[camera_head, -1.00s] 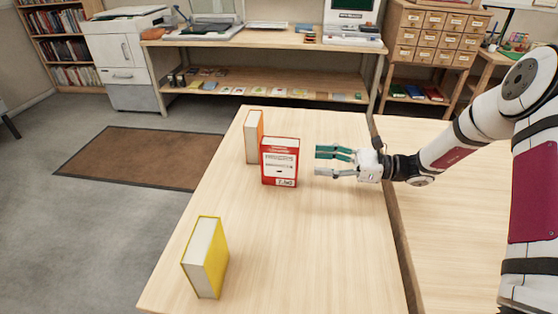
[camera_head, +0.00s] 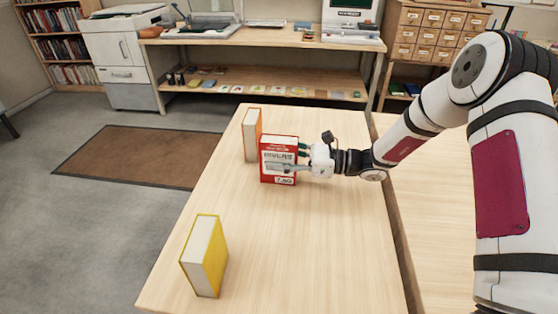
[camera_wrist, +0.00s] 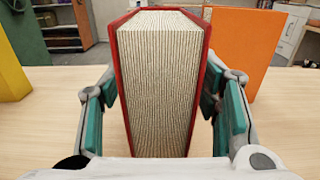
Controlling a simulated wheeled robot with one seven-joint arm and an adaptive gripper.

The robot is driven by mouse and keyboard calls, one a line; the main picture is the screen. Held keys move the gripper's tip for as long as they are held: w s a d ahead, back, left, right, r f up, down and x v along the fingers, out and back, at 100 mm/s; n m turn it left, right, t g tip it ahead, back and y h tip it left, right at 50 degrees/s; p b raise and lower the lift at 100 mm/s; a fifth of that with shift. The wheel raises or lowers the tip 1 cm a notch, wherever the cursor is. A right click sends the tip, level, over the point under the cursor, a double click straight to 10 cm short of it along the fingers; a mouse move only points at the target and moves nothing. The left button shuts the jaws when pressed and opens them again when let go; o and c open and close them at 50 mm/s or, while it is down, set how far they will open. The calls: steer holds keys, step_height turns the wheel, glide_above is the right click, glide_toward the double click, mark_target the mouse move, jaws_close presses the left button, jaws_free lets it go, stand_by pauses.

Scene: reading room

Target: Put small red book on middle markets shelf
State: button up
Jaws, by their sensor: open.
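The small red book (camera_head: 278,148) stands upright on the wooden table (camera_head: 330,235), its red cover toward the head camera. In the wrist view the book (camera_wrist: 158,85) fills the middle, with its page edges facing me. My gripper (camera_head: 290,162) is at the book's right side in the head view. In the wrist view its two teal-padded fingers (camera_wrist: 160,115) are open, one on each side of the book. A gap shows at the left finger; whether the right finger touches is unclear. No shelf labelled middle markets can be made out.
An orange book (camera_head: 252,135) stands just behind and left of the red one. A yellow book (camera_head: 206,256) stands at the table's near left. Behind are a workbench with a lower shelf (camera_head: 265,82), a drawer cabinet (camera_head: 436,36) and a bookcase (camera_head: 62,50).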

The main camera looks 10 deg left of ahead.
steer(key=shift+c, duration=0.3)
jaws_close()
steer(key=shift+r, duration=0.1)
